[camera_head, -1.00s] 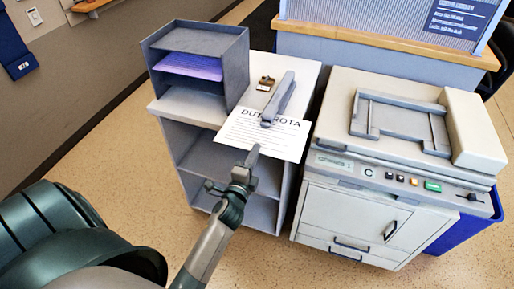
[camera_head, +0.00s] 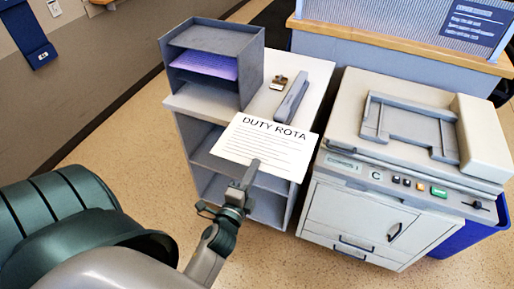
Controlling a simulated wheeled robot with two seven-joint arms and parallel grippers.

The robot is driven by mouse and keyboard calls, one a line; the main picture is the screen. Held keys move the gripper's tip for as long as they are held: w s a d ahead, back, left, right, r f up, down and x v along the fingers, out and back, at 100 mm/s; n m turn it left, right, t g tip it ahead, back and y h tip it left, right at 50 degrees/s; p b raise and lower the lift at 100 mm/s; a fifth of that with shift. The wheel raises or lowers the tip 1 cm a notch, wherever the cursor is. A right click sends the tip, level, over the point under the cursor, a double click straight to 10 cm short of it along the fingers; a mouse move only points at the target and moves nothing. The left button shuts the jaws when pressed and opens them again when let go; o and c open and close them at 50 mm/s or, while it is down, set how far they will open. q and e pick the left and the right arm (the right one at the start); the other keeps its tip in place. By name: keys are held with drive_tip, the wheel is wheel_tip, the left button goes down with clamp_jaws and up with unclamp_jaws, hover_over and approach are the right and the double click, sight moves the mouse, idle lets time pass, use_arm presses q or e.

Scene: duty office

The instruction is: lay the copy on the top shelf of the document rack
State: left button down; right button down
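The copy, a white sheet headed "DUTY ROTA" (camera_head: 265,146), is at the front of the cabinet top and extends out past its front edge. My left gripper (camera_head: 253,172) is at the sheet's near edge, with a finger over the paper; it appears shut on that edge. The grey document rack (camera_head: 251,75) stands at the back left of the cabinet top, open at the front. Purple paper (camera_head: 205,66) lies on a shelf inside it, with a space above and a space below. My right gripper is not in view.
A grey stapler-like tool (camera_head: 291,97) and a small brown-and-metal item (camera_head: 279,83) lie right of the rack. The white cabinet top (camera_head: 322,85) has open shelves below. A copier (camera_head: 345,113) stands close on the right, with a blue bin (camera_head: 462,238) beside it.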

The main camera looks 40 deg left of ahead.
sight(270, 173)
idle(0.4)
use_arm(q)
drive_tip(key=shift+m+t+h, duration=0.4)
drive_tip(key=shift+m+h, duration=0.3)
drive_tip(key=shift+h, duration=0.2)
drive_tip(key=d+b, duration=0.1)
drive_tip(key=b, duration=0.1)
drive_tip(key=d+r+b, duration=0.1)
drive_tip(key=d+b, duration=0.3)
drive_tip(key=shift+w+d+r, duration=0.25)
drive_tip(key=shift+w+r, duration=0.1)
drive_tip(key=s+d+m+h+b, duration=0.1)
drive_tip(key=s+d+h+b, duration=0.1)
drive_tip(key=d+b, duration=0.3)
drive_tip(key=shift+s+d+r+m+h, duration=0.4)
drive_tip(key=shift+s+d, duration=0.3)
drive_tip(key=shift+d, duration=0.5)
drive_tip(key=shift+r, duration=0.1)
